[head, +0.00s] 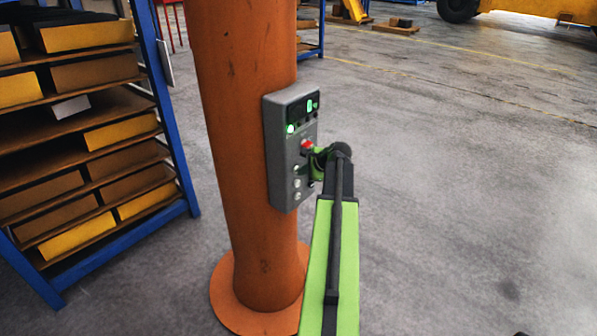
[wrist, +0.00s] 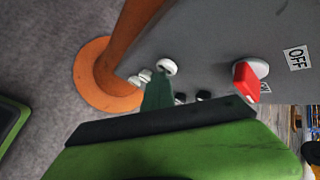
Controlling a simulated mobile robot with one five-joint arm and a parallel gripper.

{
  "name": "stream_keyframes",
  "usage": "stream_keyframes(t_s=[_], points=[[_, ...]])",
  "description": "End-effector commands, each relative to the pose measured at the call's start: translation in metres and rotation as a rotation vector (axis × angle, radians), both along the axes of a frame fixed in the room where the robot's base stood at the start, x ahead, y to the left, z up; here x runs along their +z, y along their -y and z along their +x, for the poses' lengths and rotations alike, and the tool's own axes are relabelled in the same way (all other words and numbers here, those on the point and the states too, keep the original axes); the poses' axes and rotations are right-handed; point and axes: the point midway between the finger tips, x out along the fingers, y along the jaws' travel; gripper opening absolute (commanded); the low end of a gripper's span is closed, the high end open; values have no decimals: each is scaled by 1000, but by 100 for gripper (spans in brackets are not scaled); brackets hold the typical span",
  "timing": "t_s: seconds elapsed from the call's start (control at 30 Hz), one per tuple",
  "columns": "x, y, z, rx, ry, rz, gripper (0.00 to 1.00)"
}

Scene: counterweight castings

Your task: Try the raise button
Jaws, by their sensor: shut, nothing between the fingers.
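A grey control box (head: 278,160) is fixed to the orange column. It has a green-lit display (head: 309,105), a green lamp (head: 290,128) and a red switch (head: 307,145) on its face. Several white buttons (head: 297,183) run down its lower part; the nearest one shows in the wrist view (wrist: 167,67). Black buttons (wrist: 204,95) sit beside them. No raise marking is readable. My gripper (head: 314,174) is shut and empty in front of the lower panel. In the wrist view its tip (wrist: 158,88) overlaps the button area; I cannot tell whether it touches.
The orange column (head: 240,130) stands on a round base flange (head: 235,305). A blue-framed shelf (head: 175,130) with wooden boxes stands at the left. An OFF label (wrist: 297,57) is beside the red switch. The concrete floor to the right is open; a yellow vehicle (head: 540,8) stands far back.

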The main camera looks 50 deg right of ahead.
Motion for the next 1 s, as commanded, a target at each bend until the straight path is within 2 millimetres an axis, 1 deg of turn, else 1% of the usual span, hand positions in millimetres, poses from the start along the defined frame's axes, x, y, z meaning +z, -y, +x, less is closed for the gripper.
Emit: stream_keyframes(t_s=[0.17, 0.47, 0.8, 0.87, 1.0], points=[[0, 0, -1, 1, 1, 1, 0], [0, -1, -17, 0, 1, -1, 0], [0, 0, -19, 0, 0, 0, 0], [0, 0, -21, -1, 0, 0, 0], [0, -1, -33, -1, 0, 0, 0]])
